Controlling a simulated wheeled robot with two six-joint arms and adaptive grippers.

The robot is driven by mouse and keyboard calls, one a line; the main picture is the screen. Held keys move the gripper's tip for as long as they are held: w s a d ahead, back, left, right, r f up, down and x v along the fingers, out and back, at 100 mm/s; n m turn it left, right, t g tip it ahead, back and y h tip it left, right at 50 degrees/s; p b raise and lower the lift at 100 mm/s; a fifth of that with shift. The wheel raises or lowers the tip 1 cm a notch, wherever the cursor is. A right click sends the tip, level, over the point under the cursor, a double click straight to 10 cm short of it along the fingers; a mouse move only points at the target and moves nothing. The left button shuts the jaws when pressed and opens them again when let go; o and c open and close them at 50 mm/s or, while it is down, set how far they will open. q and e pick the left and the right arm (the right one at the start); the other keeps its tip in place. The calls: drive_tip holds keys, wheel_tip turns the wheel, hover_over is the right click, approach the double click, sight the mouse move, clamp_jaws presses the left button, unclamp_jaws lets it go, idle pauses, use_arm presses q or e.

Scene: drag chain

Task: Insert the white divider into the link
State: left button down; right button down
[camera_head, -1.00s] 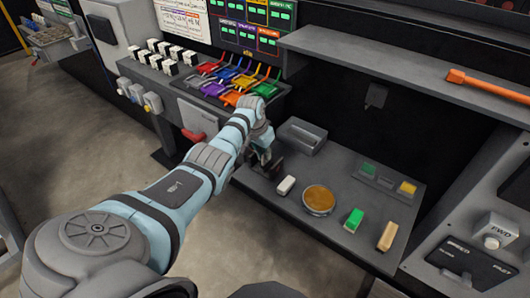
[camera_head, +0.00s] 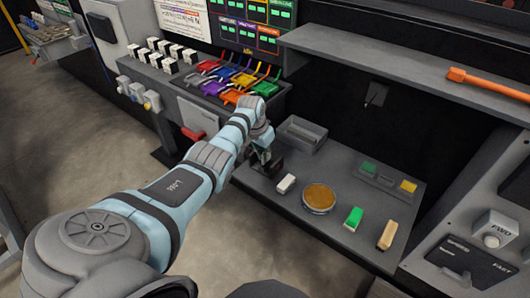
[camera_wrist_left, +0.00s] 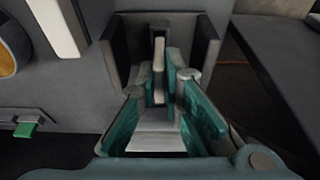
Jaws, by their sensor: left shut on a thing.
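My left gripper (camera_head: 264,153) reaches down at the left end of the grey work shelf. In the left wrist view its teal fingers (camera_wrist_left: 160,84) are closed on a narrow pale piece, which looks like the white divider (camera_wrist_left: 158,52). The dark link (camera_wrist_left: 205,42) stands around the fingertips, with one upright wall on each side of the divider. The link also shows in the head view (camera_head: 273,168), partly hidden by the gripper. I cannot tell how deep the divider sits. My right gripper is not in view.
A white block (camera_head: 286,184) lies on the shelf (camera_head: 335,180) beside the link, near a round amber dish (camera_head: 319,197). Green (camera_head: 353,218) and tan (camera_head: 387,235) blocks lie farther right. A grey open box (camera_head: 303,132) stands behind. An upper shelf (camera_head: 400,70) overhangs the back.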

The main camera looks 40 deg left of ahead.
use_arm(q)
drive_tip(key=shift+f+b, duration=0.85)
drive_tip(key=shift+f, duration=0.25)
drive_tip(key=c, duration=1.7)
unclamp_jaws()
drive_tip(key=shift+o, duration=0.2)
drive_tip(key=v, duration=1.2)
